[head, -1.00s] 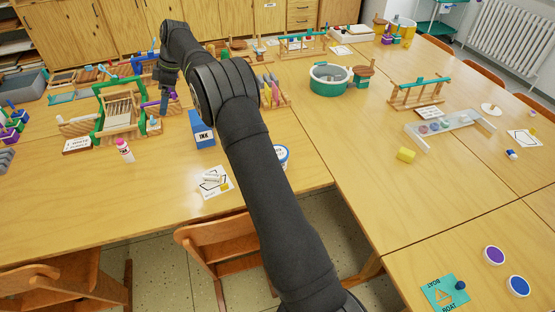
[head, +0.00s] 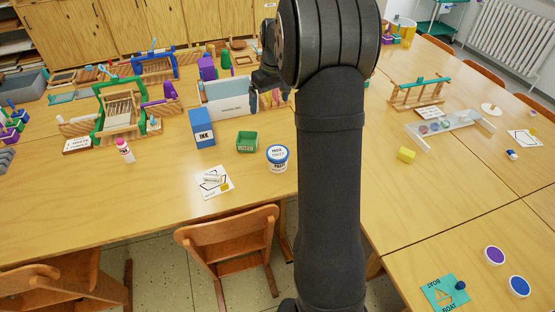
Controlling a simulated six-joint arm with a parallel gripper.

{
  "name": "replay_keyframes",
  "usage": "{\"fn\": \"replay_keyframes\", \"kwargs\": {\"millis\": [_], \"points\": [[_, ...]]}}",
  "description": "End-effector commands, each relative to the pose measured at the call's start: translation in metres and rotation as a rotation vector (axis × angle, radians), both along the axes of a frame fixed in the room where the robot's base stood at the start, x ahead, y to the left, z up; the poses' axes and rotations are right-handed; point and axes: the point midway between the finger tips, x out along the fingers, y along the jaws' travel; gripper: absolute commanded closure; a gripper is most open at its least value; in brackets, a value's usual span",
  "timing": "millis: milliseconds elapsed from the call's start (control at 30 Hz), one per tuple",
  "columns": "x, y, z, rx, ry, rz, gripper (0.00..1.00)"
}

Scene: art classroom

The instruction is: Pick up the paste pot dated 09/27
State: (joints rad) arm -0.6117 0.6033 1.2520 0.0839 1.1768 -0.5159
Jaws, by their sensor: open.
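A white paste pot (head: 277,161) with a blue rim stands upright near the front edge of the left table, just left of my arm. Its label reads PASTE; the date on it is too small to read. No other paste pot is clearly in view. My gripper (head: 268,80) is behind and above the pot, near the white bin, apart from the pot. It is small, dark and partly hidden by my arm; it is open and I see nothing held.
A blue INK box (head: 202,128) and a green tray (head: 247,142) stand left of the pot. A white bin (head: 228,98) stands behind them. A card (head: 214,184) lies front left. Bare wood surrounds the pot.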

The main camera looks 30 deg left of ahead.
Motion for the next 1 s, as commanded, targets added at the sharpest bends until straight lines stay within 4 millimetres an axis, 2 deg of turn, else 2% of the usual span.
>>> {"fn": "replay_keyframes", "kwargs": {"millis": [33,133,200,300,467,800,1000], "points": [[-0.001,-0.017,0.000,-0.009,-0.002,-0.051,0.04],[-0.003,-0.042,-0.002,-0.023,-0.009,-0.134,0.04],[-0.003,-0.038,-0.027,-0.024,-0.003,-0.124,0.04],[-0.002,-0.037,-0.046,-0.023,-0.005,-0.122,0.04],[-0.002,-0.035,-0.066,-0.023,-0.005,-0.121,0.04],[0.003,-0.028,-0.138,-0.022,-0.005,-0.119,0.04],[0.005,-0.025,-0.168,-0.022,-0.006,-0.119,0.04]]}}
